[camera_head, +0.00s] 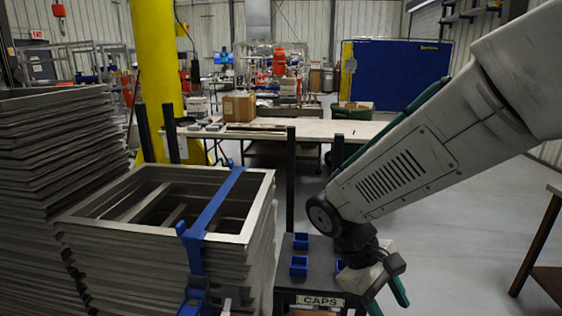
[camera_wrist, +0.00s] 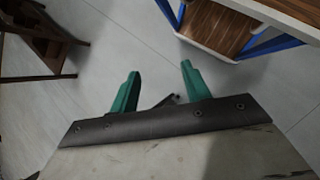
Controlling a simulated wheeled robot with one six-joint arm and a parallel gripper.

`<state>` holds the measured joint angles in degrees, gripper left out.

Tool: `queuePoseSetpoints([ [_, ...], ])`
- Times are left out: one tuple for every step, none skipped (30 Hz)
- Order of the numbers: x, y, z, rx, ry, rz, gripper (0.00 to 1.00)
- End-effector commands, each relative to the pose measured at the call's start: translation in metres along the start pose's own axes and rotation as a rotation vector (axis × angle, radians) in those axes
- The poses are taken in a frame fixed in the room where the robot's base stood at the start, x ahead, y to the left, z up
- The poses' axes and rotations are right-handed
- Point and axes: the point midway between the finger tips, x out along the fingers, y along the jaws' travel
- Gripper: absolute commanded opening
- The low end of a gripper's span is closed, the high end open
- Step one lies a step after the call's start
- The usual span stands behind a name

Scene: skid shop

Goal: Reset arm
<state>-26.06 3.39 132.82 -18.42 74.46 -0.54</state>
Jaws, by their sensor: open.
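My arm comes in from the right of the head view and bends down, with its wrist low near the small table marked CAPS. My gripper shows in the wrist view (camera_wrist: 160,85) with its two green fingers spread apart and nothing between them; bare grey floor lies beyond the fingertips. In the head view the gripper is partly hidden by the wrist, and a green finger (camera_head: 396,284) points down to the right of the table.
A stack of metal frames (camera_head: 100,224) with a blue strap (camera_head: 212,205) stands at left. The CAPS table (camera_head: 318,283) holds blue bins (camera_head: 299,266). A long workbench (camera_head: 300,127) and yellow column (camera_head: 157,70) stand behind. A brown-shelved table (camera_head: 546,275) is at right; floor between is clear.

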Motion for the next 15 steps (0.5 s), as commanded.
queuePoseSetpoints([
  [-0.003, 0.002, 0.017, 0.054, 0.046, -0.051, 0.47],
  [-0.003, 0.001, 0.025, 0.082, 0.070, -0.079, 0.47],
  [-0.004, 0.000, 0.036, 0.119, 0.102, -0.116, 0.47],
  [-0.005, 0.000, 0.044, 0.147, 0.126, -0.143, 0.47],
  [-0.006, -0.001, 0.051, 0.175, 0.151, -0.169, 0.47],
  [-0.007, -0.002, 0.061, 0.213, 0.185, -0.202, 0.47],
  [-0.007, -0.003, 0.068, 0.240, 0.210, -0.225, 0.47],
  [-0.008, -0.004, 0.075, 0.267, 0.234, -0.247, 0.47],
  [-0.009, -0.004, 0.085, 0.303, 0.268, -0.275, 0.47],
  [-0.009, -0.005, 0.092, 0.329, 0.293, -0.294, 0.47],
  [-0.010, -0.006, 0.098, 0.356, 0.318, -0.311, 0.47],
  [-0.010, -0.007, 0.107, 0.391, 0.352, -0.333, 0.47],
  [-0.011, -0.007, 0.113, 0.415, 0.376, -0.345, 0.47],
  [-0.011, -0.007, 0.119, 0.440, 0.400, -0.356, 0.47],
  [-0.011, -0.007, 0.127, 0.471, 0.428, -0.367, 0.47],
])
